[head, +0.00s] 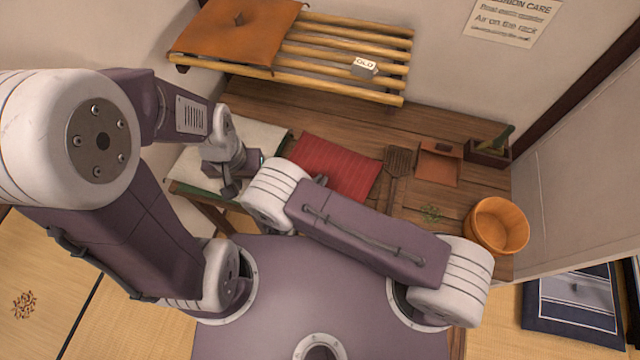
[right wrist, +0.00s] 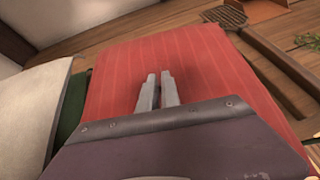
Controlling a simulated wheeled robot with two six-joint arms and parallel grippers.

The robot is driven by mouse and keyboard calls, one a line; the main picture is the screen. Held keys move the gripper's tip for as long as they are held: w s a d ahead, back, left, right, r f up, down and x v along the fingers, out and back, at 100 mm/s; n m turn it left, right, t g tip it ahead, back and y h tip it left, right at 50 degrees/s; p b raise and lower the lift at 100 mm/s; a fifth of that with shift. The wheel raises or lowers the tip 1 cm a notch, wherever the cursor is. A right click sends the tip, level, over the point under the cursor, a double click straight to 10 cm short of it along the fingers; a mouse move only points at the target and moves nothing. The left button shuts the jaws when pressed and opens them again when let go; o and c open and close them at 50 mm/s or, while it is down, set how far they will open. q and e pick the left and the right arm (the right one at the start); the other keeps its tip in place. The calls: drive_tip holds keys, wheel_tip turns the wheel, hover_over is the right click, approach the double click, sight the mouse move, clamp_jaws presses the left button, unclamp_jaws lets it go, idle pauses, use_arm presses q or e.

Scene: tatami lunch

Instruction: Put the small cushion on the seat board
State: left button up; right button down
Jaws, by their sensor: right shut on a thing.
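A flat red striped cushion (head: 337,166) lies at the middle of the plank table, partly behind my right arm. In the right wrist view it fills the middle (right wrist: 200,62). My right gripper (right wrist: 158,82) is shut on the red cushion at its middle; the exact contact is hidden. In the head view my right arm hides most of that gripper. A pale flat top with a green edge (head: 272,134), perhaps the seat board, is left of the cushion. My left gripper (head: 230,188) is over this pale top; its jaws are unclear.
A slatted rack (head: 345,50) on the wall holds an orange cushion (head: 238,38). A spatula (head: 398,165), a small brown square (head: 437,167), a dark box (head: 487,153) and an orange bowl (head: 497,226) stand right.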

wheel_tip(320, 180, up, 8)
drive_tip(key=shift+f, duration=0.2)
